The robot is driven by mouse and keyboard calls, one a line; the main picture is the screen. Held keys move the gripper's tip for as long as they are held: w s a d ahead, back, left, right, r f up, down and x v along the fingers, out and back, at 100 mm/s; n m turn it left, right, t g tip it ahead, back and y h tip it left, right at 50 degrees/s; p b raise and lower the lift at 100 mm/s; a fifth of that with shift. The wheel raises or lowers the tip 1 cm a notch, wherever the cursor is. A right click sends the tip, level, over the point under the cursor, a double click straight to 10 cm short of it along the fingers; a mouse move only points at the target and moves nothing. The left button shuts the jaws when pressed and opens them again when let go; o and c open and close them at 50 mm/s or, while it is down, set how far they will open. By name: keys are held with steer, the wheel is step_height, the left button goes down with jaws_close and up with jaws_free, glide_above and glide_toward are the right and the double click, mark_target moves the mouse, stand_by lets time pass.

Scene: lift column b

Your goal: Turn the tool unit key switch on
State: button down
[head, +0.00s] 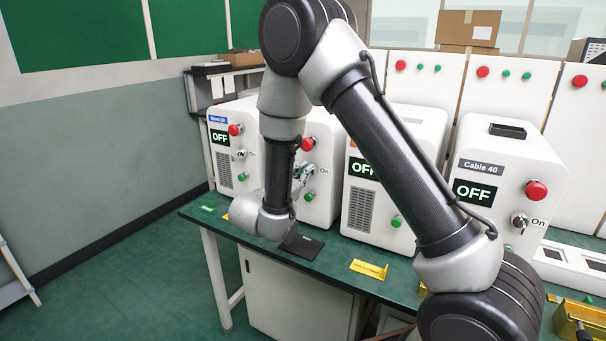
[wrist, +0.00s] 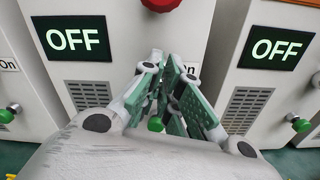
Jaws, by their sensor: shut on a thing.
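My gripper (head: 304,172) is at the front of the second white unit from the left, between its red button (head: 308,144) and green button (head: 309,197), next to an "On" mark. In the wrist view the fingers (wrist: 166,80) are closed together on the key switch, which they hide, so its angle cannot be seen. That unit's display (wrist: 72,40) reads OFF. Its name label is hidden behind my arm in the head view, so I cannot read whether it says tool.
The left unit's display (head: 219,137) reads OFF. The third unit's display (head: 363,168) and the Cable 40 unit's display (head: 475,192) also read OFF. A black plate (head: 301,246) and a yellow bracket (head: 369,269) lie on the green bench ahead of the units.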

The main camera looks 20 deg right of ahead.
steer(key=shift+s+d+f+m, duration=0.15)
steer(key=shift+m, duration=2.1)
steer(key=shift+s+d+f+m, duration=0.1)
steer(key=shift+m, duration=2.15)
steer(key=c, duration=1.6)
jaws_free()
steer(key=shift+c, duration=0.2)
steer(key=v, duration=1.2)
